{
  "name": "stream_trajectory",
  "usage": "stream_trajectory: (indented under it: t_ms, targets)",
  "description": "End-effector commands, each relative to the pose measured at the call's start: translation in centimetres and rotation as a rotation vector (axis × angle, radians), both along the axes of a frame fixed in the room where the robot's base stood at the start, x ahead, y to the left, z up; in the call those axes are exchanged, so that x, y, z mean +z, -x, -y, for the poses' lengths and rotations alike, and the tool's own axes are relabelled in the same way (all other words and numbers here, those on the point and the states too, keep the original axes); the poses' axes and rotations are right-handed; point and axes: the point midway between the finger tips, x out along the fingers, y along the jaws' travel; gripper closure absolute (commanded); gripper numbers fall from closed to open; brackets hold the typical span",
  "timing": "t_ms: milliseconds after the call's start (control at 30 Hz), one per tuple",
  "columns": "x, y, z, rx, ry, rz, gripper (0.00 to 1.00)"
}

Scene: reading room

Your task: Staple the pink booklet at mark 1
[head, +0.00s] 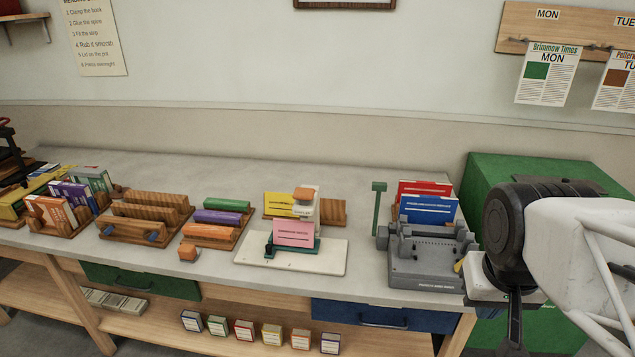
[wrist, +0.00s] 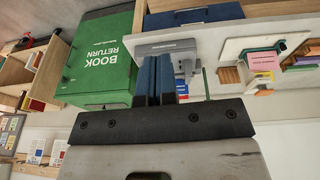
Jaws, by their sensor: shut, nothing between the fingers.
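The pink booklet (head: 294,233) stands in a dark green holder (head: 273,249) on a white board (head: 327,262) in the middle of the bench. A pale upright device with an orange top (head: 304,194) stands just behind it and is partly hidden by it; I cannot tell whether they touch. No mark 1 is readable. In the wrist view the pink booklet (wrist: 264,62) is small, at the right. My gripper (wrist: 157,76) is shut and empty, its blue fingers pressed together. It is off the bench's right end, well apart from the booklet.
A green book return box (head: 520,170) is at the right. Wooden racks and coloured rolls (head: 217,217) fill the left.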

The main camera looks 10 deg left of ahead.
Motion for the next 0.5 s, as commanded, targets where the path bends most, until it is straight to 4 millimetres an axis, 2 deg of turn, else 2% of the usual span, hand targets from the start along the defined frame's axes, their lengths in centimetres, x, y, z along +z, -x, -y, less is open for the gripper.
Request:
stream_trajectory:
  t_ms: [167, 500]
  targets:
    - [1.0, -3.2, -0.5, 0.018, 0.043, 0.007, 1.0]
    - [3.1, -11.0, -2.7, 0.063, 0.144, 0.046, 1.0]
